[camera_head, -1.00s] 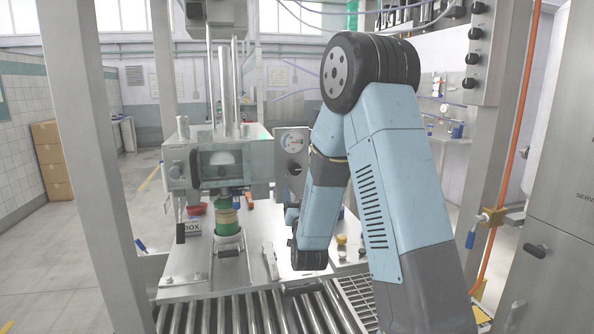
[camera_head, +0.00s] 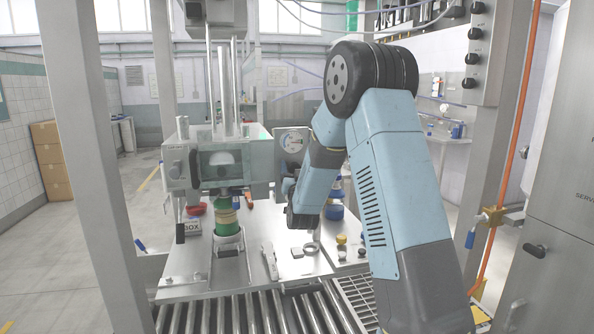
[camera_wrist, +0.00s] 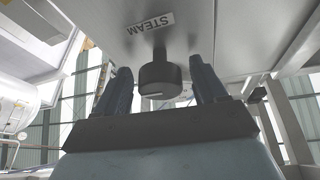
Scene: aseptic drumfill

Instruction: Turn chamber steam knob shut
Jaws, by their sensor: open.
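The steam knob (camera_wrist: 160,80) is a dark round knob on a short stem. It sticks out of a grey panel with a STEAM label (camera_wrist: 150,24), which reads upside down in the wrist view. My gripper (camera_wrist: 158,68) is open, with one finger on each side of the knob and a visible gap on both sides. In the head view, a small panel with a round gauge (camera_head: 291,142) stands beside the glass-fronted chamber (camera_head: 222,160). My wrist is close in front of its lower part, and my fingers and the knob cannot be made out there.
Rollers (camera_head: 240,315) run along the front.

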